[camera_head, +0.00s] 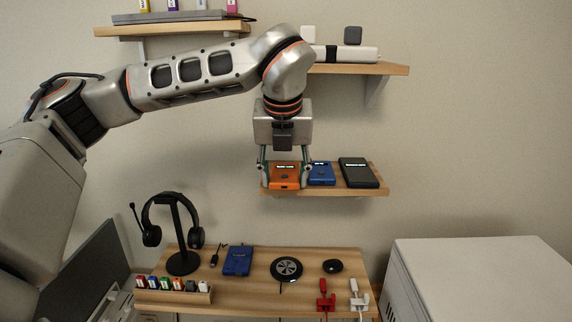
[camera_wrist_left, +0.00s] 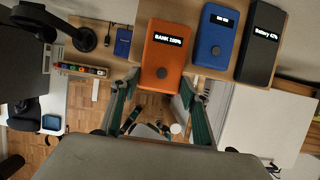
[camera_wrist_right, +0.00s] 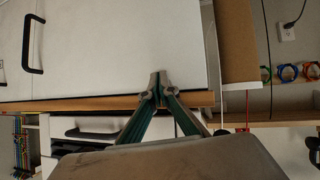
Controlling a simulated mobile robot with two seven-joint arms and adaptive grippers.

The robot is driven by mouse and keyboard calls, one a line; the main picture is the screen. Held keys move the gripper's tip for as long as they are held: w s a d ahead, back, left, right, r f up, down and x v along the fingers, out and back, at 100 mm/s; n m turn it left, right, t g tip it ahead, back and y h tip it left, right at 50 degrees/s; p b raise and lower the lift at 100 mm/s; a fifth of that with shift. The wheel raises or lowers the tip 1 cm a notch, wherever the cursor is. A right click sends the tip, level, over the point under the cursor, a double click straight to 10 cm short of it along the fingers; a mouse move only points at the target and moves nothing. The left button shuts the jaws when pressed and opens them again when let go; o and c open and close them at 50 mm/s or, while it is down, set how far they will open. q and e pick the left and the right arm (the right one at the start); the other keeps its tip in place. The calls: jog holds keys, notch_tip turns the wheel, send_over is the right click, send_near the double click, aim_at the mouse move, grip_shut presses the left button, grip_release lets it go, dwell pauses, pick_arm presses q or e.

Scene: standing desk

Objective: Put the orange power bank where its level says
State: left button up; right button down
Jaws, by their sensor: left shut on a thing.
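The orange power bank (camera_head: 286,170) is at the left end of the middle wall shelf (camera_head: 330,192). Its display reads "BANK 100%" in the left wrist view (camera_wrist_left: 162,58). My left gripper (camera_head: 286,183) comes down from above and is shut on it, one finger on each side. I cannot tell if its underside touches the shelf. A blue power bank (camera_head: 321,174) lies close on its right, its display too small to read. A black one (camera_head: 359,172) farther right reads "Battery 47%" (camera_wrist_left: 264,42). My right gripper (camera_wrist_right: 160,88) is shut and empty, outside the head view.
Below is a wooden desk (camera_head: 245,290) with a headset on a stand (camera_head: 181,232), a blue device (camera_head: 238,261), a round pad (camera_head: 286,269), a mouse (camera_head: 332,266) and red and white plugs. Upper shelves hang left (camera_head: 170,30) and right (camera_head: 390,69). A white cabinet (camera_head: 480,270) stands right.

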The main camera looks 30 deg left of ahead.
aim_at(285, 170)
pick_arm(q)
jog(key=shift+w+a, duration=0.2)
jog(key=shift+w, duration=0.3)
jog(key=shift+w+a, duration=0.2)
jog(key=shift+w, duration=0.15)
jog(key=shift+w+a+p, duration=0.15)
jog(key=shift+w+p, duration=0.15)
jog(key=shift+w, duration=0.05)
jog(key=w, duration=0.1)
jog(key=w+a+p, duration=0.1)
jog(key=shift+w+a+r, duration=0.1)
jog(key=shift+w+a, duration=0.05)
jog(key=shift+w, duration=0.15)
jog(key=shift+f, duration=0.85)
jog(key=shift+s, duration=0.1)
pick_arm(e)
jog(key=shift+s+d+f+h, duration=0.2)
jog(key=shift+s+d+f, duration=0.15)
jog(key=shift+d, duration=0.15)
jog(key=shift+s+d+f+h, duration=0.2)
jog(key=shift+s+d+f, duration=0.15)
jog(key=shift+d, duration=0.15)
